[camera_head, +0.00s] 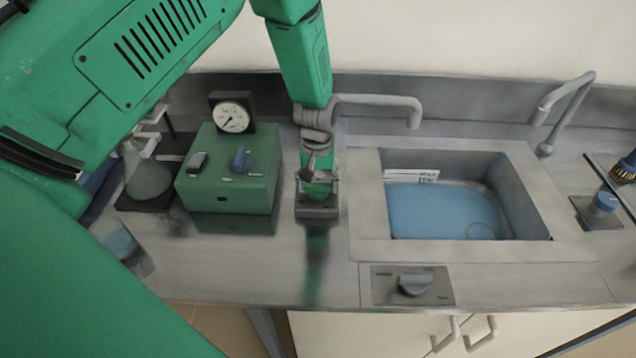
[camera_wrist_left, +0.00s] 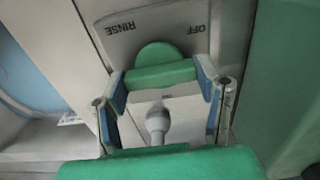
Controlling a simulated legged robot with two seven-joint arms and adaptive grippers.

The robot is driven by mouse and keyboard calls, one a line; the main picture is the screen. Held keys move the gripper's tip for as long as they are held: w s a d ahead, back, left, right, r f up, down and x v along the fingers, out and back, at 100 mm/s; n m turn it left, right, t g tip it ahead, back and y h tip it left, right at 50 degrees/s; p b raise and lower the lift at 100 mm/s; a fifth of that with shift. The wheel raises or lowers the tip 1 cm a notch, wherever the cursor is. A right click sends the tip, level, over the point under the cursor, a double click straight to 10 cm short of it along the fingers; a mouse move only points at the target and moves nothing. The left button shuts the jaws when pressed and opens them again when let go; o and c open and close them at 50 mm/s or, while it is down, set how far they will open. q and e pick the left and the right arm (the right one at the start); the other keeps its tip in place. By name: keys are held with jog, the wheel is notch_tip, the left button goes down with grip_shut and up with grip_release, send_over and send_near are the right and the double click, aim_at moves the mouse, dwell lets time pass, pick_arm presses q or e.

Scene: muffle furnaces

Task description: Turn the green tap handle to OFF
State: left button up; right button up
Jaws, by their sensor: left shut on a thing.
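The green tap handle (camera_wrist_left: 155,68) shows in the left wrist view, in front of a pale plate (camera_wrist_left: 150,25) marked RINSE and OFF, both upside down. My left gripper (camera_wrist_left: 161,76) is shut on the handle, with a blue-padded finger at each side of it. Which mark the handle points to is not clear. In the head view my left gripper (camera_head: 317,178) reaches down over the tap base (camera_head: 317,209), left of the sink, and mostly hides the handle. My right gripper is not in view.
A green box (camera_head: 228,182) with a gauge (camera_head: 232,116) stands left of the tap, with a flask (camera_head: 148,178) beyond it. The sink (camera_head: 375,200) with blue inside is to the right. A grey knob (camera_head: 414,285) sits on a front panel. A bent spout (camera_head: 562,105) stands behind.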

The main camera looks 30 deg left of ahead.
pick_arm(q)
jog(key=shift+w, duration=0.15)
jog(key=o, duration=1.2)
jog(key=shift+c, duration=0.2)
notch_tip(320, 180, up, 12)
jog(key=shift+f, duration=0.1)
